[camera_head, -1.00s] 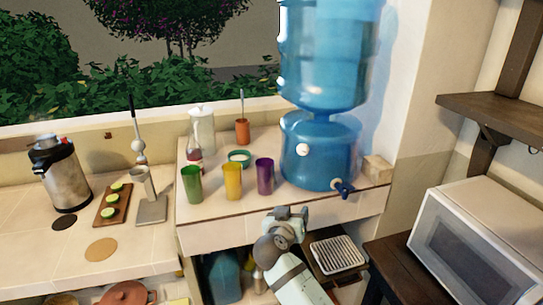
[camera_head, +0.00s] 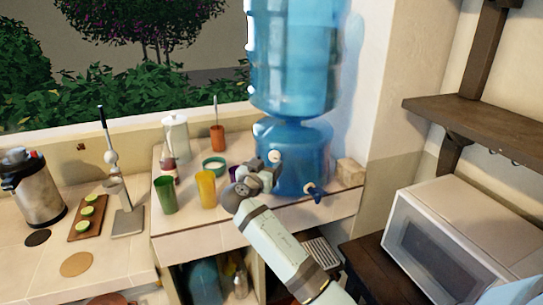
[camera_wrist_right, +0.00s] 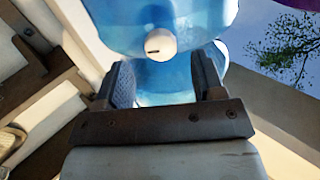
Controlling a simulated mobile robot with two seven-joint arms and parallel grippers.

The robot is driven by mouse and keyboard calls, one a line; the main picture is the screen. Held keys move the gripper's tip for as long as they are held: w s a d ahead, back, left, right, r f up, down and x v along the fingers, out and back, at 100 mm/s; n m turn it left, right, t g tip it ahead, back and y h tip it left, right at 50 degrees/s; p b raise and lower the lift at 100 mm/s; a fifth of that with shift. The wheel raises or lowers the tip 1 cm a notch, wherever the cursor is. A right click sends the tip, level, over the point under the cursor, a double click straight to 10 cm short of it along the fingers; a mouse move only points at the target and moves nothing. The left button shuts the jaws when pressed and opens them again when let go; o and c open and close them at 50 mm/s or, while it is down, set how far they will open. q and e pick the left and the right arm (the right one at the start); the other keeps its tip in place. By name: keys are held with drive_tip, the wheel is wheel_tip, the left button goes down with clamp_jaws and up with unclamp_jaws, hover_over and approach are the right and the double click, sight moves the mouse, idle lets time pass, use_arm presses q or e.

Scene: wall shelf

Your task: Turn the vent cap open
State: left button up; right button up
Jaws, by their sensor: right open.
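The vent cap (camera_head: 275,156) is a small white round knob on the front of the blue water dispenser (camera_head: 312,150). In the right wrist view the cap (camera_wrist_right: 161,43) shows a short dark slot lying nearly level. My right gripper (camera_head: 268,172) is in front of the dispenser, just below the cap. In the right wrist view its two fingers (camera_wrist_right: 165,75) are spread and empty, with the cap beyond and between them. The fingers look apart from the cap. My left gripper is in neither current view.
A blue tap (camera_head: 314,192) sticks out at the dispenser's lower right. Yellow (camera_head: 206,189) and green (camera_head: 165,194) cups stand left of my gripper, which mostly hides a purple cup (camera_head: 233,173). A wooden block (camera_head: 350,171) and a white microwave (camera_head: 450,240) are at right.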

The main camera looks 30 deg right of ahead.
sight(273, 159)
drive_tip(key=shift+x, duration=1.25)
drive_tip(key=shift+w+d+p, duration=0.3)
drive_tip(key=shift+d+p, duration=0.05)
drive_tip(key=shift+d, duration=0.1)
drive_tip(key=c, duration=0.9)
